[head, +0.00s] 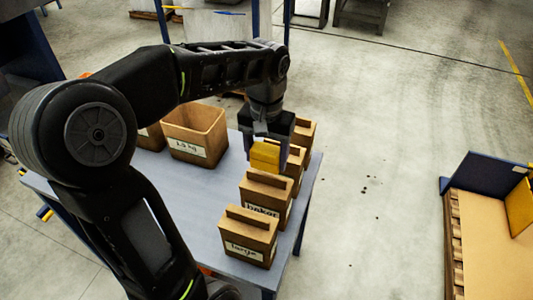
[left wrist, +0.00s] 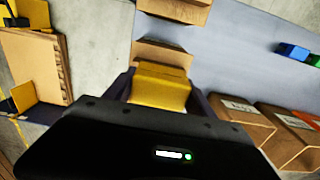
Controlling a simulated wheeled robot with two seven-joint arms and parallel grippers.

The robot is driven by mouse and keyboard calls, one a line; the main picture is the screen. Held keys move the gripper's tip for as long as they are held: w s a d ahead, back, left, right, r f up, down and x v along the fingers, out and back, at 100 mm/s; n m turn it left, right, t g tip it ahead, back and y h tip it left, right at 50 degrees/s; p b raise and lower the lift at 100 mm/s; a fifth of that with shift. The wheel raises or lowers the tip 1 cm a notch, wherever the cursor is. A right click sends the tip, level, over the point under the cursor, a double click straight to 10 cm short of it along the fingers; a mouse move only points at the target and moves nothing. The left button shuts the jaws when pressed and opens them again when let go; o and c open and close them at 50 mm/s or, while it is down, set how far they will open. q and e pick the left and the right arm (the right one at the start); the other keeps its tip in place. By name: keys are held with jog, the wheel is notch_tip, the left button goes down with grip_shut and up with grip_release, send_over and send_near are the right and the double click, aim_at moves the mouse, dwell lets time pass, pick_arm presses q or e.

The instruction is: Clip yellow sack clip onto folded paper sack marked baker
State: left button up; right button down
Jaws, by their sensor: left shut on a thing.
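The yellow sack clip (head: 265,156) is held in my left gripper (head: 266,139), which points down over the row of sacks on the table. The clip also shows in the left wrist view (left wrist: 160,88), between the fingers. The brown paper sack marked baker (head: 267,193) stands upright with its top folded into a ridge. In the head view the clip is just above and behind that ridge; I cannot tell whether they touch. In the left wrist view a sack (left wrist: 164,53) lies just beyond the clip, its label hidden. My right gripper is not in view.
Another labelled sack (head: 248,237) stands in front of the baker sack, and more sacks (head: 302,132) stand behind, partly hidden by my gripper. An open bin (head: 195,132) marked with a weight is on the grey table (head: 205,205). A pallet with cardboard (head: 490,240) is at right.

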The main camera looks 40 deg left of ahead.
aim_at(266, 150)
pick_arm(q)
jog(key=shift+f+b, duration=1.65)
jog(key=shift+f, duration=0.6)
jog(key=shift+s+d+f+b, duration=0.1)
jog(key=shift+s+f+b, duration=0.2)
jog(key=shift+f, duration=0.2)
jog(key=shift+s+d+f+b, duration=0.1)
jog(key=shift+s+f+b, duration=0.1)
jog(key=shift+f+b, duration=0.25)
jog(key=o, duration=1.3)
jog(key=shift+o, duration=0.7)
jog(key=shift+w+r, duration=0.15)
jog(key=shift+r, duration=0.3)
jog(key=r, duration=0.4)
jog(key=shift+w+a+r+b, duration=0.15)
jog(key=shift+w+a+b, duration=0.05)
jog(key=shift+w+b, duration=0.15)
jog(key=shift+t, duration=0.3)
jog(key=r, duration=0.1)
jog(key=r+p, duration=0.1)
jog(key=r, duration=0.2)
jog(key=shift+s+d+r, duration=0.1)
jog(key=shift+s+r, duration=0.15)
jog(key=shift+r, duration=0.1)
